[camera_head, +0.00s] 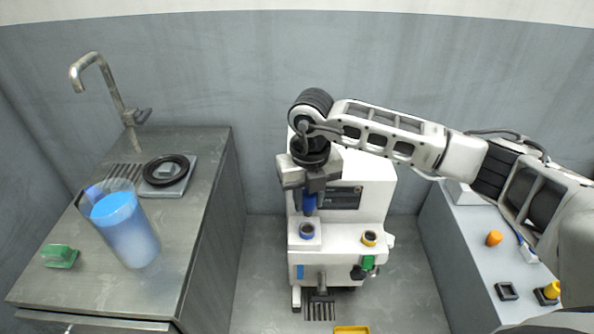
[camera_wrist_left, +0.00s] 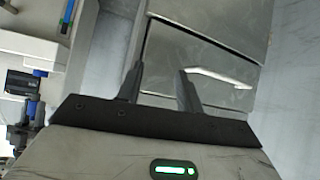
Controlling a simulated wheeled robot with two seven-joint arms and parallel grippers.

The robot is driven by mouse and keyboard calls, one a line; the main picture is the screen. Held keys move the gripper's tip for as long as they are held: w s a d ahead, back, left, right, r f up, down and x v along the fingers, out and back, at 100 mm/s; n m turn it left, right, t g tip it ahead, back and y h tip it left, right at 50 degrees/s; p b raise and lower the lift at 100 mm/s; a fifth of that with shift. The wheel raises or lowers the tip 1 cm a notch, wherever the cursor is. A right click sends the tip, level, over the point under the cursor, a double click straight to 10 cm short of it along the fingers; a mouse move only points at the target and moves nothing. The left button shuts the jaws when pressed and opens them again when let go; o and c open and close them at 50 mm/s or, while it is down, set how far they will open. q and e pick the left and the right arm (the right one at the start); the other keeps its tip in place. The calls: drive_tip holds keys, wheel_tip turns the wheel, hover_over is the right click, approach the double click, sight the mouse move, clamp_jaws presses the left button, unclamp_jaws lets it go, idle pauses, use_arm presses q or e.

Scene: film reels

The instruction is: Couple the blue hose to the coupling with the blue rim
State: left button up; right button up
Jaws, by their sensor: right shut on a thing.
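My right gripper (camera_head: 308,192) points down above the white machine and is shut on the blue hose (camera_head: 309,204). The hose's blue end shows just below the fingers; the gripper hides the rest. The coupling with the blue rim (camera_head: 307,231) sits on a white block on the machine, just below the hose end. A small gap seems to show between them, but I cannot tell its depth. A second coupling with a yellow rim (camera_head: 369,239) is to the right. My left gripper (camera_wrist_left: 158,85) is open and empty in the left wrist view, with its fingers apart.
The white machine (camera_head: 340,270) stands between a metal counter (camera_head: 185,250) and a grey bench (camera_head: 460,250). A blue-filled clear jug (camera_head: 125,228), a black ring (camera_head: 166,170) and a green block (camera_head: 60,256) are on the counter. Orange and yellow knobs (camera_head: 494,238) are on the bench.

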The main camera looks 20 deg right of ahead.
sight(308, 214)
drive_tip(key=shift+w, duration=0.1)
drive_tip(key=shift+f, duration=0.15)
drive_tip(key=shift+s+f+b, duration=0.2)
drive_tip(key=shift+f+b, duration=0.35)
drive_tip(key=shift+b, duration=0.05)
wheel_tip(308, 214, down, 4)
drive_tip(key=shift+r+b, duration=0.25)
drive_tip(key=shift+b, duration=1)
drive_tip(key=shift+f, duration=0.4)
use_arm(q)
drive_tip(key=shift+d+f, duration=0.4)
drive_tip(key=shift+f, duration=0.3)
drive_tip(key=shift+f+b, duration=0.3)
drive_tip(key=shift+b, duration=0.05)
use_arm(e)
drive_tip(key=shift+w, duration=0.15)
use_arm(q)
drive_tip(key=shift+w, duration=0.1)
use_arm(e)
drive_tip(key=shift+f, duration=0.2)
